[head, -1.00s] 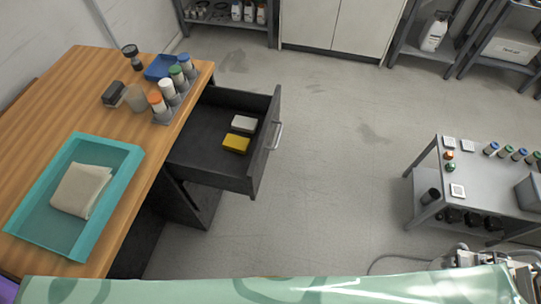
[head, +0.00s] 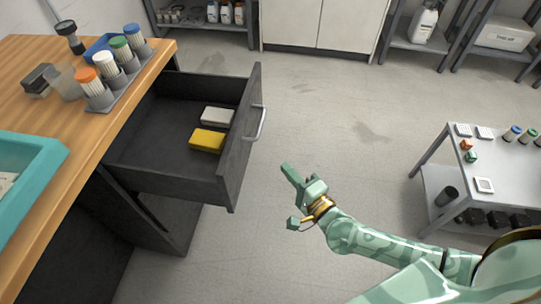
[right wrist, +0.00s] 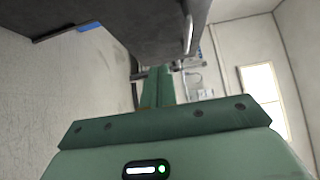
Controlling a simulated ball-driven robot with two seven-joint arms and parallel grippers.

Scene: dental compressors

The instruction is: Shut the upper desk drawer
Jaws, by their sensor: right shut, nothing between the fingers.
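The upper desk drawer (head: 150,140) is dark grey and stands pulled far out from the wooden desk (head: 60,90). Its front panel (head: 240,150) faces right and carries a metal bar handle (head: 260,123). A yellow block and a pale block lie inside. My right gripper (head: 290,172) is shut and empty, to the right of the drawer front and apart from it. In the right wrist view its green fingers (right wrist: 158,88) point towards a dark panel with a metal bar, seemingly the drawer front (right wrist: 140,25) and handle (right wrist: 187,32). My left gripper is not in view.
The desk top holds a rack of capped bottles (head: 112,72) and a teal tray (head: 45,150). A grey metal table (head: 500,165) with small items stands at the right. The floor between the drawer and this table is clear. Shelves and a white cabinet line the back.

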